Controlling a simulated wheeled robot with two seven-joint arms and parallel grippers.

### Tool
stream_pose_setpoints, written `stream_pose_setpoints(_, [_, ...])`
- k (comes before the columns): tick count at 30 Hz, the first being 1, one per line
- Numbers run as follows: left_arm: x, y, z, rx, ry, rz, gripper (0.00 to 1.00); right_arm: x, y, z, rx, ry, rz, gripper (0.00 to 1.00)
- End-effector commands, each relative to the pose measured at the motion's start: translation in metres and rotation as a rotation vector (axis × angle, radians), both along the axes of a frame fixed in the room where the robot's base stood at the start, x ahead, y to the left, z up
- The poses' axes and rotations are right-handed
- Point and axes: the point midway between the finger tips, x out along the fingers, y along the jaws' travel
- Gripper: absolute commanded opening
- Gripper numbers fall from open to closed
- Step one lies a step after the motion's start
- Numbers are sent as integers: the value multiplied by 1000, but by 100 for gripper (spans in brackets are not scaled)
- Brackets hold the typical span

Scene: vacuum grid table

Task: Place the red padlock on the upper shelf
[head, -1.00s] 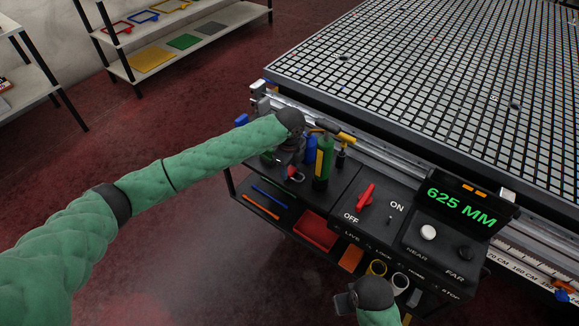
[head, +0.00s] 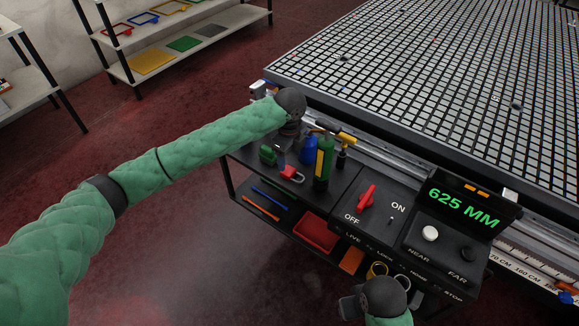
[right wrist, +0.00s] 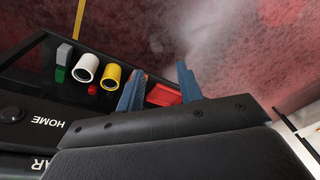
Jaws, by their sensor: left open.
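The red padlock (head: 289,172) lies on the black upper shelf (head: 262,174), with its grey shackle pointing right. It is apart from my left gripper (head: 281,150), which is open and empty just above and behind it; the fingers are small and partly hidden by the wrist. My right gripper (head: 347,306) is low in front of the console. In the right wrist view its blue fingers (right wrist: 157,90) are spread apart with nothing between them.
A green padlock (head: 268,155), a blue object (head: 309,150) and a green bottle (head: 323,163) stand close to the left gripper. The lower shelf holds a red tray (head: 316,234) and coloured sticks. The console with a red switch (head: 366,197) is on the right.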

Motion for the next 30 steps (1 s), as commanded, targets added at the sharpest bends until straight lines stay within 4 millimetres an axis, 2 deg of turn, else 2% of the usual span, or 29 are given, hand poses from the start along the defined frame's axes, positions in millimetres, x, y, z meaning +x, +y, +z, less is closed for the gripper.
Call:
stream_pose_setpoints(6, [0,0,37,-1,-1,-1,63,4,8,-12,19,-23,10,36])
stream_pose_setpoints(12, [0,0,57,-1,1,-1,63,7,14,-17,31,-38,16,36])
stream_pose_setpoints(30, [0,0,62,1,1,2,63,7,16,-17,35,-42,18,36])
